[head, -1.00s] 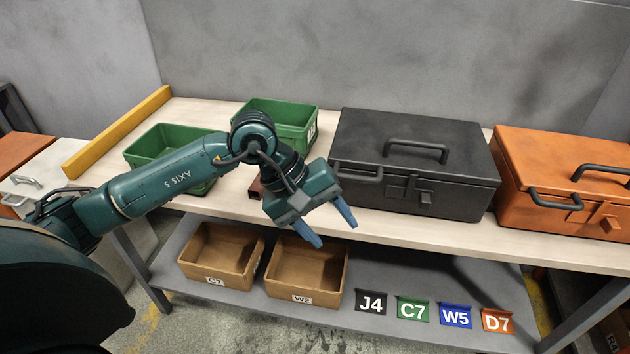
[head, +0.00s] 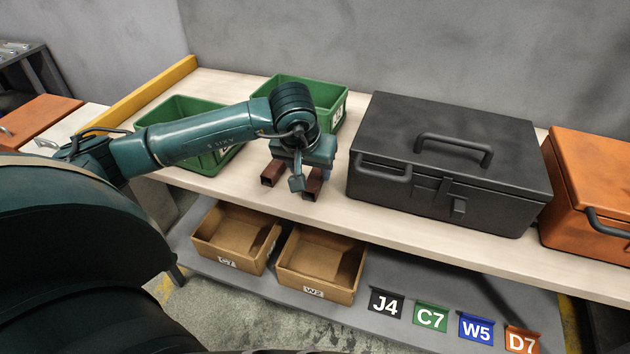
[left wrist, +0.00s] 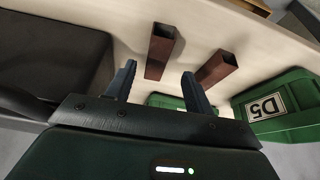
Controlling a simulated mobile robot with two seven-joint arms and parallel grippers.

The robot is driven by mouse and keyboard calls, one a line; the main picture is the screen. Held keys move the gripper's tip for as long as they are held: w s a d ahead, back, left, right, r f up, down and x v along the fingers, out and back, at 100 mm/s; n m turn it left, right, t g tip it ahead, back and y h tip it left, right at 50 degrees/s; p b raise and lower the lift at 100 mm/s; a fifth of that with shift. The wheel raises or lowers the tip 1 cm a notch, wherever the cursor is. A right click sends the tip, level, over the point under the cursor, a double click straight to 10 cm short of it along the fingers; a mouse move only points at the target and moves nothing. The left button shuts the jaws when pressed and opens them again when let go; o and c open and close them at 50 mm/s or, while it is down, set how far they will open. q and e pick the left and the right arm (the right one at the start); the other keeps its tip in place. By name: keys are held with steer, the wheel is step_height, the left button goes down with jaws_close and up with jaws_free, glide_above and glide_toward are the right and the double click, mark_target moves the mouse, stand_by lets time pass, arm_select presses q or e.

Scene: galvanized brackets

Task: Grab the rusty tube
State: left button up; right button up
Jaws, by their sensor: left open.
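Two short, square, rusty tubes lie on the pale bench top. In the head view, one rusty tube (head: 272,173) is left of my left gripper (head: 308,176). The other rusty tube (head: 313,184) is at its fingers and partly covered by them. In the left wrist view, my open left gripper (left wrist: 159,71) has this nearer tube (left wrist: 160,50) ahead, in line with the gap between its fingers. The second tube (left wrist: 216,68) lies to the right, outside the fingers. Nothing is held. My right gripper is not in view.
A black toolbox (head: 445,165) stands close on the right, with an orange toolbox (head: 590,185) beyond it. Two green bins stand behind and left: one (head: 178,110), another (head: 325,95). Cardboard bins (head: 235,240) and label plates (head: 430,316) are on the lower shelf.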

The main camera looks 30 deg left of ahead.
mark_target(315, 178)
arm_select(q)
steer(key=x, duration=0.4)
steer(key=shift+w+d+f, duration=0.2)
steer(key=shift+f, duration=0.05)
steer(key=c, duration=1.1)
